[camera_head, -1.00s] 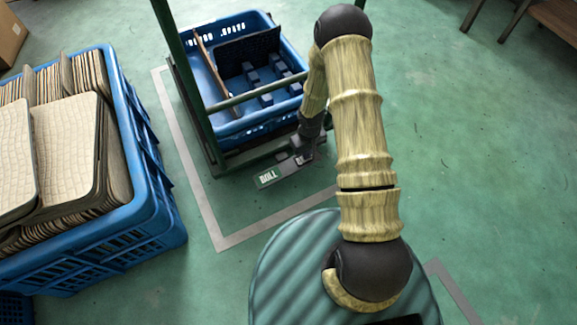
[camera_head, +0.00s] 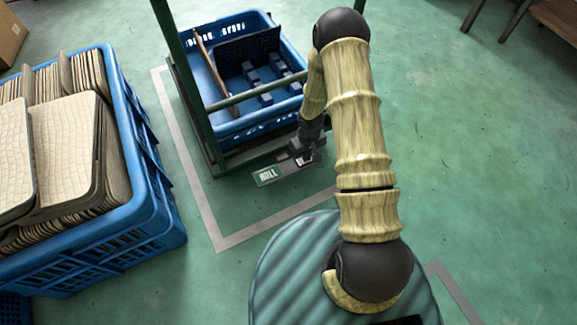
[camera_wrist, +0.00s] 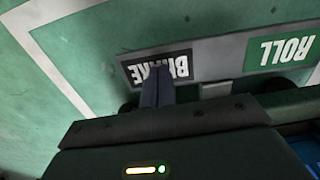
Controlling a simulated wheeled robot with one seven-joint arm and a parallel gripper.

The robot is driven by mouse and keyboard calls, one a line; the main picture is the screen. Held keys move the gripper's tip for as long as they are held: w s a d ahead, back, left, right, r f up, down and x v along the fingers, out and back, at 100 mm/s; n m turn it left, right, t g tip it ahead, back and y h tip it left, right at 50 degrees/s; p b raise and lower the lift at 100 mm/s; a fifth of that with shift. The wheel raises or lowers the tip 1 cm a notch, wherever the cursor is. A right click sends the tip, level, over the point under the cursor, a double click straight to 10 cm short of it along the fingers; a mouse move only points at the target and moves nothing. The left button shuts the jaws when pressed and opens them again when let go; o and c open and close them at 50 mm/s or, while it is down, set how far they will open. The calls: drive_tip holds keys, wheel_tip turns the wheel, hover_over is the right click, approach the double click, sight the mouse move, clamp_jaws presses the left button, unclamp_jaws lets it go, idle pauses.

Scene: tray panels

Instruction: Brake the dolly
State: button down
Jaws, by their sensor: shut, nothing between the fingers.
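The dolly (camera_head: 217,168) is a dark green frame carrying a blue crate. Its grey pedal bar has a green ROLL label (camera_head: 267,176) on the left end in the head view. In the wrist view the pedal bar (camera_wrist: 217,60) shows the ROLL plate (camera_wrist: 281,52) at right and a black BRAKE plate (camera_wrist: 158,68) at left. My gripper (camera_wrist: 157,88) is shut and empty, its fingertips over the middle of the BRAKE plate and hiding part of it. I cannot tell how hard they touch. In the head view my gripper (camera_head: 308,158) is at the pedal's right end.
The blue crate (camera_head: 230,128) on the dolly holds a brown divider, a dark panel and small blue blocks. A large blue crate (camera_head: 157,215) of stacked panels stands at left. A pale floor line (camera_head: 200,205) runs around the dolly.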

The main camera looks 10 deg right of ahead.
wheel_tip(320, 180, up, 7)
drive_tip(key=p, duration=0.6)
drive_tip(key=shift+p, duration=0.4)
idle(0.7)
wheel_tip(320, 180, up, 19)
drive_tip(key=s+d+m+t, duration=0.1)
drive_tip(key=s+m, duration=0.1)
drive_tip(key=s, duration=0.1)
drive_tip(key=s+a+r+m+t+p, duration=0.1)
drive_tip(key=s+r+m+t, duration=0.1)
drive_tip(key=s+r, duration=1.15)
wheel_tip(320, 180, up, 53)
drive_tip(key=w+p, duration=0.2)
drive_tip(key=p, duration=5)
